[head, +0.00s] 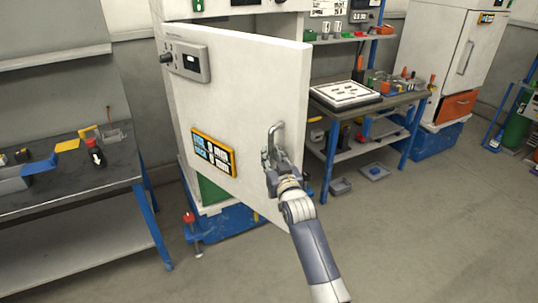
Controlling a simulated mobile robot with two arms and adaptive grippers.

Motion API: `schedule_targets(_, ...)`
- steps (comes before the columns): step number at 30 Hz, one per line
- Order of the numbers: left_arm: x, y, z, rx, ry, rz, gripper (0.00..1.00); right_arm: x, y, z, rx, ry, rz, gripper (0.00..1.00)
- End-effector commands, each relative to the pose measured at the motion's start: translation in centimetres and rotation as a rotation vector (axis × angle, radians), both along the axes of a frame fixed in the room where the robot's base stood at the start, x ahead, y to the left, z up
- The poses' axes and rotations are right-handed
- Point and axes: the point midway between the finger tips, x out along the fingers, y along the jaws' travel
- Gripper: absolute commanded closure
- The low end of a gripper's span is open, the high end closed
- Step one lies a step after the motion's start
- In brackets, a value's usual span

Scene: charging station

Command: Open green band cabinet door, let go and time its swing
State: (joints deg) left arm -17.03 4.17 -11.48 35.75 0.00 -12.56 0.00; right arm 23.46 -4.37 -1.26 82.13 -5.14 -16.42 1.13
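The white cabinet door (245,95) stands open, swung out from the cabinet (167,110), with its free edge towards the right. A green part of the cabinet (211,194) shows low down, below the door. The door has a grey handle (277,133) near its free edge. My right gripper (270,158) is at the lower part of this handle and overlaps it. Its fingers are small and blend with the handle, so I cannot tell whether they are closed on it. My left gripper is not in view.
A dark-topped workbench (70,187) with blue legs stands left of the cabinet. Another bench (395,101) with a white board (345,94) stands behind right. A white refrigerator-like cabinet (450,60) stands farther right. The grey floor (410,235) is clear at front right.

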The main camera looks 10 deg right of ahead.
Motion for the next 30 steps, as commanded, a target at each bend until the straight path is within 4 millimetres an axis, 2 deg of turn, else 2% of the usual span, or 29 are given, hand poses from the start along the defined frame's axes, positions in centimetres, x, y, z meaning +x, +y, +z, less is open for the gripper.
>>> schedule_targets(14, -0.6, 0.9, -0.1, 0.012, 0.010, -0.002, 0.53, -0.5, 0.3, 0.4, 0.005, -0.009, 0.005, 0.66)
schedule_targets(20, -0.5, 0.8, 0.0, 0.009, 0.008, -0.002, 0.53, -3.0, 0.1, 0.4, 0.005, -0.009, 0.004, 0.66)
schedule_targets(30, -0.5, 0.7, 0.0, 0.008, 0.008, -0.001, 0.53, -9.1, -0.3, 0.4, 0.004, -0.008, 0.002, 0.66)
